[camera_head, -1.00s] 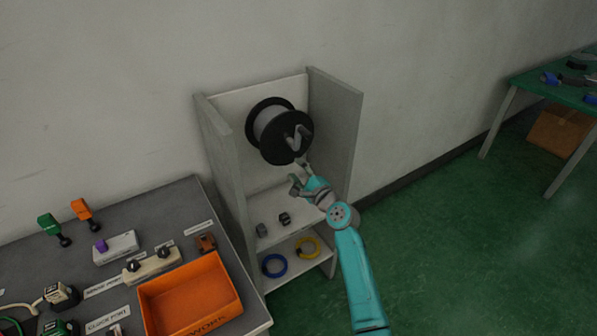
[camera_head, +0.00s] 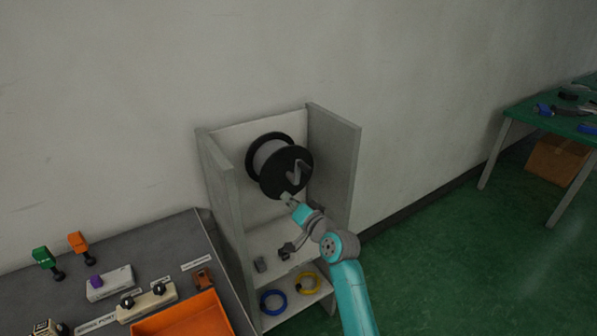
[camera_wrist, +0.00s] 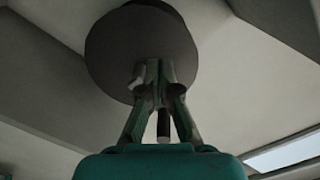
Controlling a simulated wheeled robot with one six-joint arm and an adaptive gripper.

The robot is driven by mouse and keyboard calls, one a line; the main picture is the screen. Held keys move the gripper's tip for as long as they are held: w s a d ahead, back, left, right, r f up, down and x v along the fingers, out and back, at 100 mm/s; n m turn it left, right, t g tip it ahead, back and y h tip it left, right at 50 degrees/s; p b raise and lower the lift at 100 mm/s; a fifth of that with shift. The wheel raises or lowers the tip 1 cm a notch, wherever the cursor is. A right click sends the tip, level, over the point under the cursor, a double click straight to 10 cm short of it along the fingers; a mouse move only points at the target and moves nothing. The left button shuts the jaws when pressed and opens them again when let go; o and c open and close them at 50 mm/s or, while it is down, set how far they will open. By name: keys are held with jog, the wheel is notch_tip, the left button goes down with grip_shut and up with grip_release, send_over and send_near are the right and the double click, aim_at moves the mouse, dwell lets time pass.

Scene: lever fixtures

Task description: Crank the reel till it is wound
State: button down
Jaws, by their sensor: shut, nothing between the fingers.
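The reel (camera_head: 265,160) is a black-flanged spool with a grey core, mounted high in an open grey cabinet. A grey bent crank (camera_head: 297,176) shows on its front flange. My gripper (camera_head: 287,197) is just below the crank, at the flange's lower edge; contact cannot be told. In the wrist view the flange (camera_wrist: 120,50) is a dark disc beyond my gripper (camera_wrist: 158,68), whose fingers are together and empty. A small pale piece shows beside the left fingertip. A short dark cylinder (camera_wrist: 163,125) shows between the finger linkages; whether it belongs to the crank is unclear.
The cabinet's side panels (camera_head: 335,150) stand close on both sides of the reel. Lower shelves hold small dark parts, a blue ring (camera_head: 273,302) and a yellow ring (camera_head: 307,283). A grey bench with an orange tray (camera_head: 190,318) is at left. Green floor is open at right.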

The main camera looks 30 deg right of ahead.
aim_at(300, 167)
jog(key=s+a+r+n+h, duration=0.15)
jog(key=s+r+n, duration=0.3)
jog(key=n, duration=0.55)
jog(key=s+r+n+h, duration=0.35)
jog(key=r+n, duration=0.25)
jog(key=n, duration=0.4)
jog(key=shift+g+y, duration=0.4)
jog(key=w+d, duration=0.1)
jog(key=w, duration=0.2)
jog(key=w+d+f, duration=0.1)
jog(key=w+d, duration=0.1)
jog(key=w, duration=0.1)
jog(key=w+d+f, duration=0.1)
jog(key=w, duration=0.2)
jog(key=shift+w+d, duration=0.25)
jog(key=shift+d, duration=0.1)
jog(key=shift+d+f, duration=0.2)
jog(key=shift+d, duration=0.25)
jog(key=shift+w+d+r+m, duration=0.1)
jog(key=shift+d+m, duration=0.2)
jog(key=shift+d, duration=0.05)
